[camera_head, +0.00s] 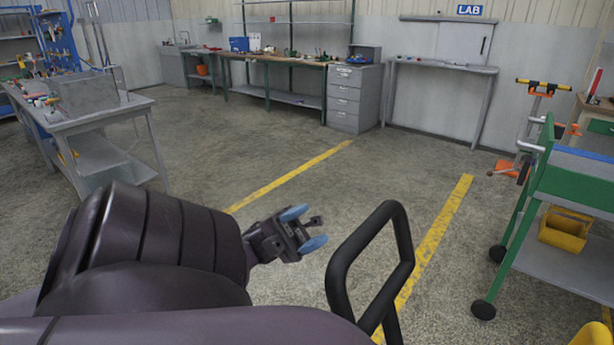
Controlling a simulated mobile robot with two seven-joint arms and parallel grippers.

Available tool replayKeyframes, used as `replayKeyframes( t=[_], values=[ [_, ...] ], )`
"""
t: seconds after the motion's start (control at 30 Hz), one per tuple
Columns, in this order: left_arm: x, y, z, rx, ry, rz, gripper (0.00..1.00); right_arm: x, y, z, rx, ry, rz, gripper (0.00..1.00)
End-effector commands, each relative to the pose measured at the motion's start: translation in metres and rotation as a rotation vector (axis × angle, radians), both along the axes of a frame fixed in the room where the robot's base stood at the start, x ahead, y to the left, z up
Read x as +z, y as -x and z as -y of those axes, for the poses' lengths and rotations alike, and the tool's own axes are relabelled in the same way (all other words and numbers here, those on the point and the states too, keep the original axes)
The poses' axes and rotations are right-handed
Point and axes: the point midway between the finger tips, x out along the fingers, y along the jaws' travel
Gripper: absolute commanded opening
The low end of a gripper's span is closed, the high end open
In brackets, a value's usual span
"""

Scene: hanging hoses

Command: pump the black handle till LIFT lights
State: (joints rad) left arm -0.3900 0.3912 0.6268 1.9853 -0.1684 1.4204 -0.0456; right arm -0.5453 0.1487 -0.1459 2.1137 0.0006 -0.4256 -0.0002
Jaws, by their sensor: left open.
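A black looped handle (398,262) rises from the bottom of the head view, right of centre. Its lower end is cut off by the frame and by my own arm. My left gripper (308,228) is just left of the handle, with its blue-tipped fingers apart. Nothing shows between the fingers, and a gap of floor shows between them and the handle in this view. No LIFT light shows in view. My right gripper is not in view.
A green and grey cart (570,190) on black wheels stands at the right, with a yellow bin (564,230) on its shelf. A workbench (85,125) stands at the left, another bench (285,62) at the back. The floor between the yellow lines is clear.

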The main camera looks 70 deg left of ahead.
Motion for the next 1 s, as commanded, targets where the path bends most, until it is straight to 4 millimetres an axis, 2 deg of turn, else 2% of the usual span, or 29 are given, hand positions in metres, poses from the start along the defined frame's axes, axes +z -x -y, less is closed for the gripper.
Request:
replayKeyframes(
  t=[0.17, 0.63, 1.0],
  values=[
    [-0.01, 0.005, -0.009, 0.002, 0.0, -0.004, 0.55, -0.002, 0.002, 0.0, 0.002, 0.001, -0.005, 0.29],
    [-0.062, 0.038, -0.057, 0.002, 0.0, -0.004, 0.55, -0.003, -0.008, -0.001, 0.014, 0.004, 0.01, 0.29],
    [-0.072, 0.045, -0.067, 0.001, 0.0, 0.001, 0.55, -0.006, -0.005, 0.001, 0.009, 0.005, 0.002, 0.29]
  ],
)
